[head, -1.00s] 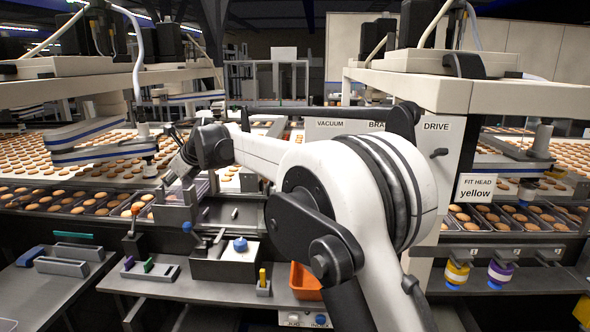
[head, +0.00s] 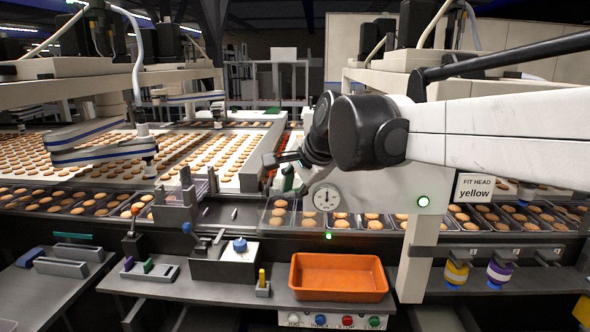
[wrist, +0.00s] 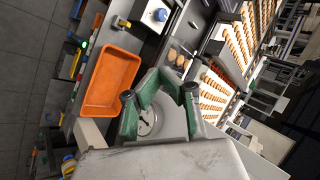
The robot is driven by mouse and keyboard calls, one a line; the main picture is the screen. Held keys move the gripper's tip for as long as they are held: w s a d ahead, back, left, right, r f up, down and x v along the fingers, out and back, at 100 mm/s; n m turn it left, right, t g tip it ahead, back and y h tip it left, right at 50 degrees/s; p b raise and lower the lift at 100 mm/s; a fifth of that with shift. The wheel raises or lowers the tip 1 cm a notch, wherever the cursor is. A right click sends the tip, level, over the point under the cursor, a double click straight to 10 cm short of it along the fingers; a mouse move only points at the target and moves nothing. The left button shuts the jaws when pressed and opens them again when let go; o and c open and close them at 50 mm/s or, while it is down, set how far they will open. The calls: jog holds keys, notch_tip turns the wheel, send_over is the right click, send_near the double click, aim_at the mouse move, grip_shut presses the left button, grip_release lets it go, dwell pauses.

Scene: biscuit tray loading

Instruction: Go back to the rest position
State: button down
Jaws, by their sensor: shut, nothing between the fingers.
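My gripper (head: 287,174) is up in the middle of the head view, small and partly hidden by my wrist. It is left of and above the round dial gauge (head: 326,197). In the wrist view my gripper (wrist: 159,92) shows its green finger parts; it is shut and empty. The gauge (wrist: 148,122) shows behind the green parts there. My arm reaches in from the right edge of the head view.
An orange bin (head: 340,257) stands empty on the front shelf, right of a fixture with a blue knob (head: 240,244). Trays of biscuits (head: 372,219) run along the conveyor behind. A "FIT HEAD yellow" sign (head: 475,187) hangs at right, above colored heads (head: 457,274).

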jog(key=s+d+f+n+h, duration=0.2)
jog(key=s+d+f+n, duration=0.3)
jog(key=s+d, duration=0.5)
jog(key=s+d+f+n+h, duration=0.2)
jog(key=s+d+f+n, duration=0.3)
jog(key=s+d+f, duration=0.5)
jog(key=s+d, duration=0.1)
jog(key=s, duration=0.6)
jog(key=shift+f, duration=0.2)
jog(key=c, duration=2.4)
grip_release()
jog(key=shift+c, duration=0.2)
